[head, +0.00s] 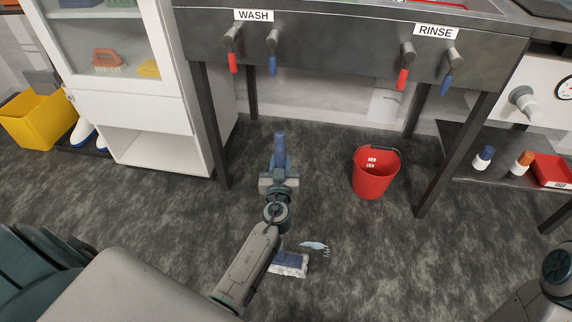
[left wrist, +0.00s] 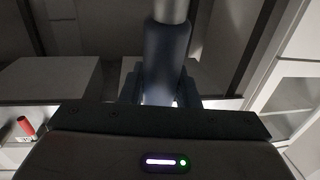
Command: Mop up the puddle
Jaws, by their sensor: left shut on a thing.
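My left gripper (head: 279,172) is shut on the mop's handle, in front of the sink bench. In the left wrist view the dark blue grip of the mop handle (left wrist: 166,58) stands between the fingers, with a grey pole beyond it. The mop head (head: 289,262), blue with a white fringe, is on the floor beside my left forearm, which partly hides it. The puddle (head: 313,245), a small pale blue-white patch, lies just above and right of the mop head in the head view. Whether they touch is hard to tell. My right gripper is not in view.
A red bucket (head: 375,175) stands on the floor under the bench, right of my left gripper. A white cabinet (head: 150,119) and a yellow bin (head: 35,120) are at left. Bench legs (head: 455,160) stand at right. The floor around the puddle is clear.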

